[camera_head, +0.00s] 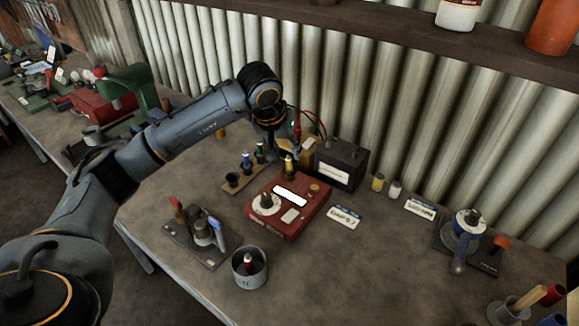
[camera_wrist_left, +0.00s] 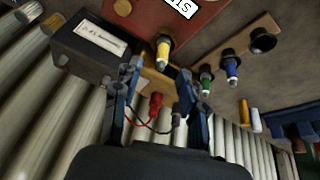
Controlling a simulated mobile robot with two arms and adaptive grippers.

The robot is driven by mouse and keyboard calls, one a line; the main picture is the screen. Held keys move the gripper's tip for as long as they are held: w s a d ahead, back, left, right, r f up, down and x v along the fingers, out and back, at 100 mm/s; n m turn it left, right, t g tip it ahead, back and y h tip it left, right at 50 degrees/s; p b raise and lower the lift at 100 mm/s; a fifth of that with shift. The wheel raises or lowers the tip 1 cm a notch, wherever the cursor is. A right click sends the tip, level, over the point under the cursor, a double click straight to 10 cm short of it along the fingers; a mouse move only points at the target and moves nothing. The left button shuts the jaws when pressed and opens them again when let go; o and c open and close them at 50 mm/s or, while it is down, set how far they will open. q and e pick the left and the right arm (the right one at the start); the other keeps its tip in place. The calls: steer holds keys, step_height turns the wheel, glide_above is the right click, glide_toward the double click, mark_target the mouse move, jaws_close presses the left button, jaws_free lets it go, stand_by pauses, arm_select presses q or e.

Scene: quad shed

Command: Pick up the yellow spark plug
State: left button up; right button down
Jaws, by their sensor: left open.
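The yellow spark plug (camera_head: 289,167) stands at the back corner of the red box (camera_head: 285,226). In the left wrist view the yellow spark plug (camera_wrist_left: 163,50) shows beyond the fingertips, near the red box's edge. My left gripper (camera_head: 284,148) is just behind and above the plug in the head view. In the left wrist view my left gripper (camera_wrist_left: 159,85) has its two blue fingers apart, with nothing held between them. The plug appears a little ahead of the gap. I cannot tell the exact distance. My right gripper is not in view.
A wooden rack (camera_head: 235,189) with a green plug (camera_head: 260,153), a blue plug (camera_head: 246,163) and a dark cup stands left of the red box. A black battery-like box (camera_head: 340,165) stands close on the right. A metal can (camera_head: 249,276) is in front.

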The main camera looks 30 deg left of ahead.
mark_target(287, 156)
arm_select(q)
steer(key=p+x, duration=0.2)
steer(key=x, duration=0.2)
steer(key=shift+w+a+f, duration=0.15)
steer(key=shift+w+f, duration=0.05)
steer(key=shift+f, duration=0.15)
steer(key=shift+w+f, duration=0.1)
steer(key=shift+f, duration=0.15)
jaws_close()
